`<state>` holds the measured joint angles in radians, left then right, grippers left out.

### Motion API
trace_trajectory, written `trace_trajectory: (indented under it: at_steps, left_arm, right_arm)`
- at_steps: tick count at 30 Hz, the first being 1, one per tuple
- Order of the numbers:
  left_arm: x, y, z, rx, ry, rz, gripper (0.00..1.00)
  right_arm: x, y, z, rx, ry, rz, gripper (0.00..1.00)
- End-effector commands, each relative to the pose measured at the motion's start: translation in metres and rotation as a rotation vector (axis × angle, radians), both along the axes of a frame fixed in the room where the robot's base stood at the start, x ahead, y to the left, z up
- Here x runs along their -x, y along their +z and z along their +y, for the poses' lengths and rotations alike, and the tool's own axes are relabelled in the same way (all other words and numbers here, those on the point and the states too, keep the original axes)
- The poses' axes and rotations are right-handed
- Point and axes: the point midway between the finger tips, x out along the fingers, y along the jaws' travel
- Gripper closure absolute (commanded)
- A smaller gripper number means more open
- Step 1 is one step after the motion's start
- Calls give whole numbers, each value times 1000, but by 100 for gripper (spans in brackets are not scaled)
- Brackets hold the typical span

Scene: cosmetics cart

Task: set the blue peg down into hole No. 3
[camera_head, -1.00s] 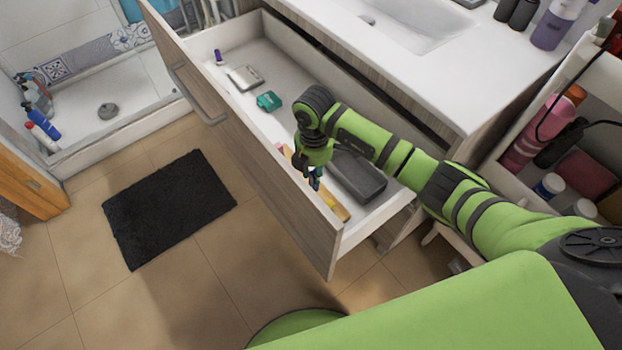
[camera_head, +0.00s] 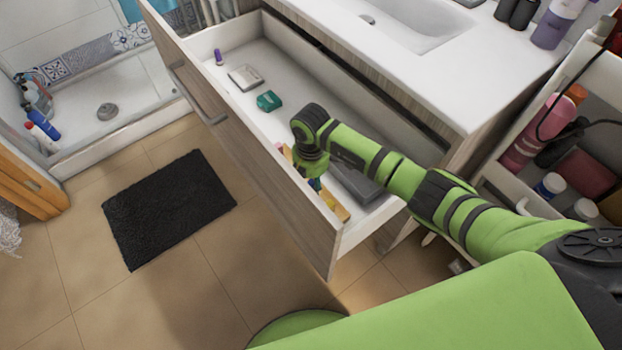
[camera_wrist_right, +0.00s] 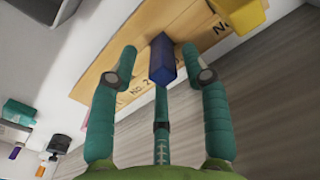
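The blue peg (camera_wrist_right: 161,60) stands out between my right fingers in the right wrist view, over the wooden board (camera_wrist_right: 110,76). Wood shows between the peg and the left finger. My right gripper (camera_wrist_right: 160,62) looks open around the peg, its side fingers spread wide. A "No. 2" label is beside the left finger; another "No." label is at upper right, its number unclear. The hole under the peg is hidden, so I cannot tell its seating. In the head view, my right gripper (camera_head: 314,184) is over the board (camera_head: 335,207) in the drawer. My left gripper is out of view.
A yellow block (camera_wrist_right: 241,14) is on the board. The open drawer (camera_head: 243,165) also holds a dark case (camera_head: 360,186), a green item (camera_head: 269,101), a pale flat case (camera_head: 244,77) and a purple item (camera_head: 218,57). The drawer's front wall is close to my gripper.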

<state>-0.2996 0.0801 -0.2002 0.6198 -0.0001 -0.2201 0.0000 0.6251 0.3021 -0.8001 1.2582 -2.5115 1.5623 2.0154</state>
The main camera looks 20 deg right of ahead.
Motion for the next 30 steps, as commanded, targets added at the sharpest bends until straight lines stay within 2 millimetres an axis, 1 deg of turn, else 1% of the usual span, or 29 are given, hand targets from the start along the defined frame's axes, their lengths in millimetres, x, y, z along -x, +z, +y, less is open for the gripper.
trace_trajectory:
  at_steps: [6,10,14,18,24,27,30]
  left_arm:
    - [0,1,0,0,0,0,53]
    - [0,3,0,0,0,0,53]
    - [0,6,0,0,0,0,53]
    - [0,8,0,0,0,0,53]
    - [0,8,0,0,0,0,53]
    - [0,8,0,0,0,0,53]
    - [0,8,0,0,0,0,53]
  right_arm:
    - [0,1,0,0,0,0,52]
    - [-1,10,0,0,0,-2,52]
    - [-2,33,0,-1,1,-5,52]
    - [-2,64,0,-1,1,-6,52]
    - [-1,102,0,0,1,-3,52]
    - [-2,114,0,0,0,-2,52]
    - [-1,121,0,0,-1,-1,52]
